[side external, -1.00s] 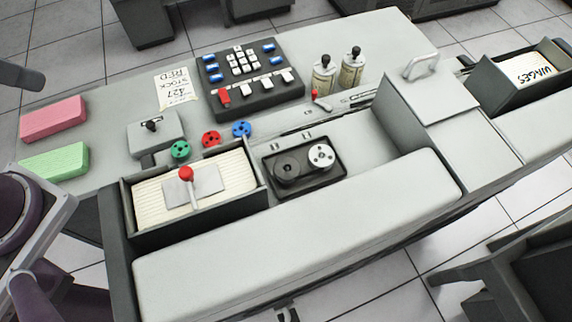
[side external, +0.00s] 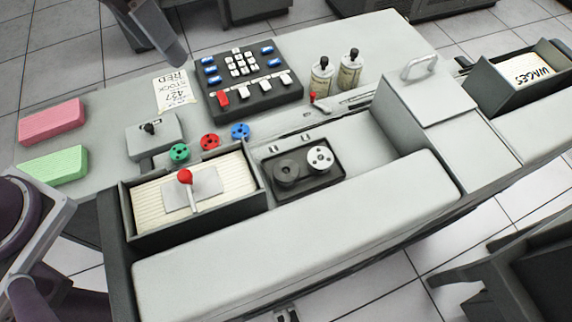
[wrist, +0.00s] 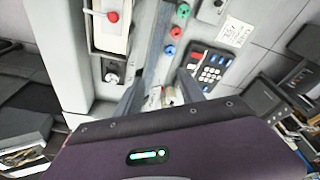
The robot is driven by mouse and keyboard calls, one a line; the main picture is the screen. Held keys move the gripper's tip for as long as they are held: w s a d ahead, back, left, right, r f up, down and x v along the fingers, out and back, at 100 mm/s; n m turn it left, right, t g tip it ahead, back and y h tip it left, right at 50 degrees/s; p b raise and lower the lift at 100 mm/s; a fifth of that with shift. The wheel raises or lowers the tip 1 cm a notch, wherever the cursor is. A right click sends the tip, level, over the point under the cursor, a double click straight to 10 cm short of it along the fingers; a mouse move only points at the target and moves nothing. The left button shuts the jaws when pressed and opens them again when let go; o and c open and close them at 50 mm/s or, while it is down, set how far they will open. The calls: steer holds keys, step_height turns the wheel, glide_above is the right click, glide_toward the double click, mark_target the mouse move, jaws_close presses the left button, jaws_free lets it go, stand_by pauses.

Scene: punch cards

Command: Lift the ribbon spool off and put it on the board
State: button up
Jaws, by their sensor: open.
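Two spools lie side by side in a shallow black tray (side external: 307,187) on the console, a dark one (side external: 286,172) and a white one with dark holes (side external: 320,158). I cannot tell by name which is the ribbon spool. The white spool shows small in the wrist view (wrist: 112,78), left of my fingers. My gripper (wrist: 158,92) is open, with nothing seen between its two grey fingers, high above the console. In the side view only a grey finger-like part (side external: 162,32) shows at the top left, well away from the spools. No thing is clearly marked as the board.
A card box with a red-knobbed lever (side external: 185,177) stands left of the spool tray. Behind are green (side external: 179,153), red (side external: 210,142) and blue (side external: 240,131) discs and a dark keypad (side external: 250,82). A raised grey housing (side external: 430,95) stands right. The long front ledge (side external: 300,225) is bare.

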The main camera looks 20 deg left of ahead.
steer(key=w+d+f+m+g, duration=0.2)
steer(key=d+f, duration=0.6)
steer(key=d, duration=0.3)
steer(key=y, duration=0.1)
glide_above(285, 171)
step_height(285, 171, down, 5)
steer(key=shift+m, duration=0.3)
step_height(285, 171, down, 8)
steer(key=shift+f, duration=0.1)
steer(key=c, duration=1)
step_height(285, 171, up, 14)
steer(key=shift+w, duration=0.1)
